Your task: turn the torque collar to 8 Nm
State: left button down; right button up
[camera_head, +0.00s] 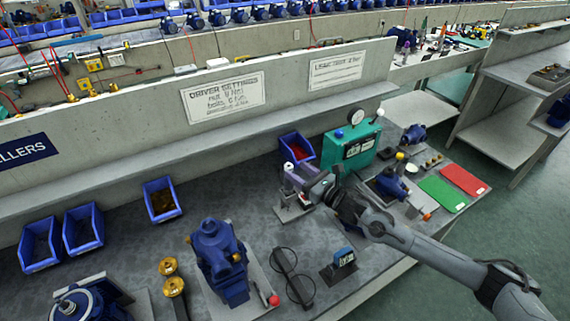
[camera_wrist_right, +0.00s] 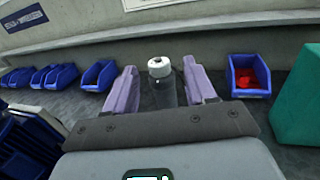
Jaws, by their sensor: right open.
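A dark grey cylinder with a white top (camera_wrist_right: 160,68) stands upright in the right wrist view; it may be the torque driver with its collar. No scale or setting can be read on it. My right gripper (camera_wrist_right: 160,74) is open, with one lilac finger on each side of the cylinder and a visible gap on both sides. In the head view my right gripper (camera_head: 297,181) is over a small grey stand (camera_head: 290,211) on the bench, and it hides most of the cylinder. My left gripper is in neither view.
A green box (camera_head: 350,145) with a gauge and a blue bin (camera_head: 297,147) with red parts stand close by. A blue pump (camera_head: 217,258), black glasses-shaped rings (camera_head: 292,277) and a small blue display (camera_head: 344,257) are in front. A wall sign (camera_head: 222,97) reads "DRIVER SETTINGS".

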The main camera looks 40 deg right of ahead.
aim_at(292, 168)
jog(key=w, duration=0.5)
jog(key=shift+w+a+b, duration=0.2)
jog(key=shift+a+b, duration=0.15)
jog(key=shift+w+a, duration=0.15)
jog(key=shift+w, duration=0.4)
jog(key=c, duration=1)
jog(key=n+g+y+b, duration=0.5)
jog(key=b, duration=0.1)
jog(key=s+a+n+g+y+b, duration=0.1)
jog(key=n+g+y+b, duration=0.4)
jog(key=b, duration=0.1)
jog(key=n+g+y+b, duration=0.4)
jog(key=g+y+b, duration=0.1)
jog(key=b, duration=0.1)
jog(key=shift+s+a+n+y, duration=0.3)
jog(key=shift+n, duration=0.1)
